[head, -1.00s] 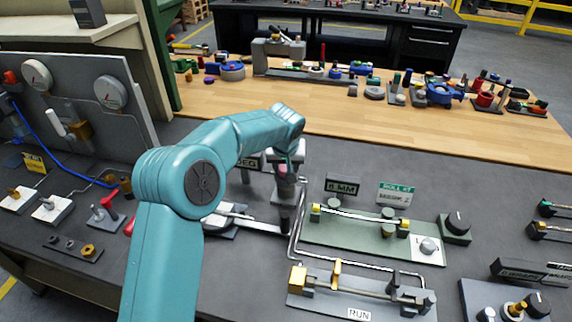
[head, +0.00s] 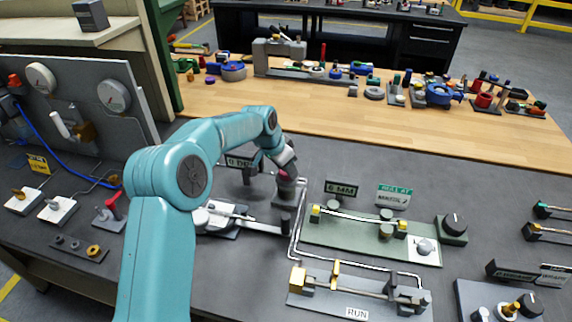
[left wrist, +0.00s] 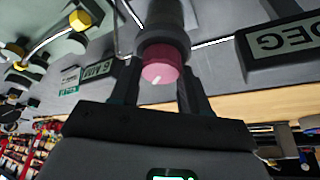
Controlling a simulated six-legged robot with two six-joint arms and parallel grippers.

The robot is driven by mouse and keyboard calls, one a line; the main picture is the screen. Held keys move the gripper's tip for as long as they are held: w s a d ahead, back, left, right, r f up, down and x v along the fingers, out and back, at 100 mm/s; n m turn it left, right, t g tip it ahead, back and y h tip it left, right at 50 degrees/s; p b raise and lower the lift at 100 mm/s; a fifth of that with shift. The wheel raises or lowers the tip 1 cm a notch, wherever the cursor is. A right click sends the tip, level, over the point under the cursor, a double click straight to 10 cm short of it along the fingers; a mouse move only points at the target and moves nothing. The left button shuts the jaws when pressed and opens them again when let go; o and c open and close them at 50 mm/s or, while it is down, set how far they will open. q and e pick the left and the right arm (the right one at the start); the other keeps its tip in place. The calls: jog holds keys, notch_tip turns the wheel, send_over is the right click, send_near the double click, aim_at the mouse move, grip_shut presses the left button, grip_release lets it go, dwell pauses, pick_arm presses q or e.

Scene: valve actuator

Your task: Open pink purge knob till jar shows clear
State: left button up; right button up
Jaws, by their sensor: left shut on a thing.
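The pink knob (left wrist: 160,64) has a white mark on its face and sits on the end of a grey cylindrical body (left wrist: 166,14) in the left wrist view. In the head view only a little pink of the knob (head: 287,174) shows beneath my wrist. My left gripper (left wrist: 155,72) has a finger on each side of the knob and is shut on it; in the head view the gripper (head: 284,170) is partly hidden by its own wrist. I cannot make out the jar or its colour. My right gripper is not in view.
A sign reading DEG (left wrist: 284,42) stands close beside the knob. A 6 MM sign (head: 341,189), a green plate (head: 340,236) with fittings and a RUN plate (head: 325,300) lie to the right. A bent tube runs beside them. Gauges (head: 114,94) stand at left.

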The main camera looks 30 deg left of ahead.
pick_arm(q)
jog(key=m+h, duration=0.1)
jog(key=m, duration=0.2)
jog(key=shift+w+r+m+g+p, duration=0.1)
jog(key=shift+m+g+p, duration=0.2)
jog(key=shift+m+p, duration=0.1)
jog(key=shift+m+g+h+p, duration=0.6)
jog(key=shift+m+p, duration=0.3)
jog(key=shift+m, duration=1.2)
jog(key=o, duration=1.1)
jog(key=shift+c, duration=0.2)
